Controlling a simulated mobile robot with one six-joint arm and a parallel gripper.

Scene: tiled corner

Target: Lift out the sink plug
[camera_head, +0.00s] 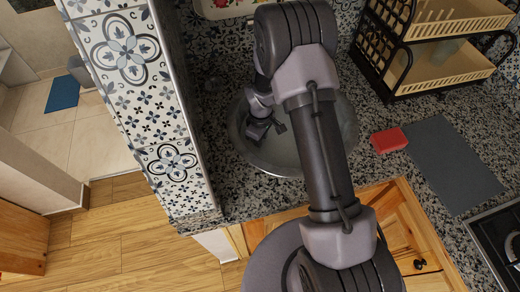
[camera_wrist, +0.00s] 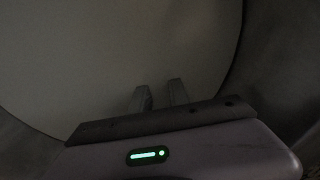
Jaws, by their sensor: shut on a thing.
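The round metal sink (camera_head: 285,153) is set into the speckled counter, partly covered by my arm. My gripper (camera_head: 274,128) is down inside the bowl. In the wrist view, the two fingertips of my gripper (camera_wrist: 160,97) stand a little apart in front of the pale grey sink interior (camera_wrist: 110,50). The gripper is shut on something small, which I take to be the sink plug. The plug itself is hidden by the dark gripper body and fingers, so I cannot see whether it is clear of the drain.
A patterned tiled wall (camera_head: 125,50) rises close on the left. A red sponge (camera_head: 389,140) and a dark grey mat (camera_head: 440,160) lie right of the sink. A dish rack (camera_head: 440,65) stands at the back right, a hob (camera_head: 505,235) at the lower right.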

